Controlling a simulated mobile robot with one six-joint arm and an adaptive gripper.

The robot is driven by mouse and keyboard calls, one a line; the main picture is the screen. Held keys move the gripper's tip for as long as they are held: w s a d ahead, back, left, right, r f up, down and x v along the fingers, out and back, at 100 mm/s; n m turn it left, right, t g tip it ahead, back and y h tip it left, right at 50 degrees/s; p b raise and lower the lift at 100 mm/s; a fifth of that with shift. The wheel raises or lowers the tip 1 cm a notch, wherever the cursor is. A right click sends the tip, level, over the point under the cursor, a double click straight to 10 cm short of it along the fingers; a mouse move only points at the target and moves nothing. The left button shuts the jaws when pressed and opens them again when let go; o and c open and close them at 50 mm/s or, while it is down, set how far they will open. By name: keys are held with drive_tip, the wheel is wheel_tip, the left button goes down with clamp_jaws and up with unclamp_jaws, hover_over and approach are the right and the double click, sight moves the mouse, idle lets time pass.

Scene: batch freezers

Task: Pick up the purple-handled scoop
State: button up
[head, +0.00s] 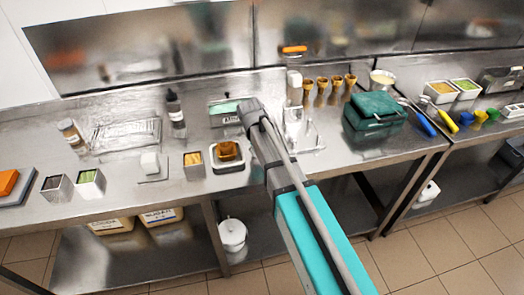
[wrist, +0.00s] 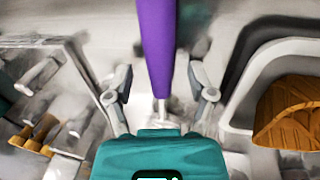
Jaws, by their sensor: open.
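The purple-handled scoop (wrist: 157,45) shows in the wrist view, its purple handle running from the top edge down between my fingers, with a narrow metal part below it. My gripper (wrist: 160,90) is open, one finger on each side of the handle, with visible gaps on both sides. I cannot tell how far the handle is below the fingertips. In the head view my gripper (head: 250,108) is over the back of the steel counter, and I cannot make out the scoop there; my arm covers that area.
A pan of brown-orange food (wrist: 292,112) lies at the right of the wrist view. A clear rack with cones (wrist: 42,130) is at the left. In the head view, a green box (head: 375,115) stands right of my arm, and a dark bottle (head: 175,112) stands left of it.

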drive_tip(key=shift+c, duration=0.3)
clamp_jaws()
drive_tip(key=shift+r, duration=0.1)
wheel_tip(320, 180, up, 3)
drive_tip(key=p, duration=0.2)
drive_tip(key=shift+f+p, duration=0.2)
drive_tip(key=shift+p, duration=0.15)
drive_tip(key=s+d+r+p, duration=0.1)
drive_tip(key=s+r+p, duration=0.9)
drive_tip(key=s, duration=0.4)
drive_tip(key=shift+d, duration=0.3)
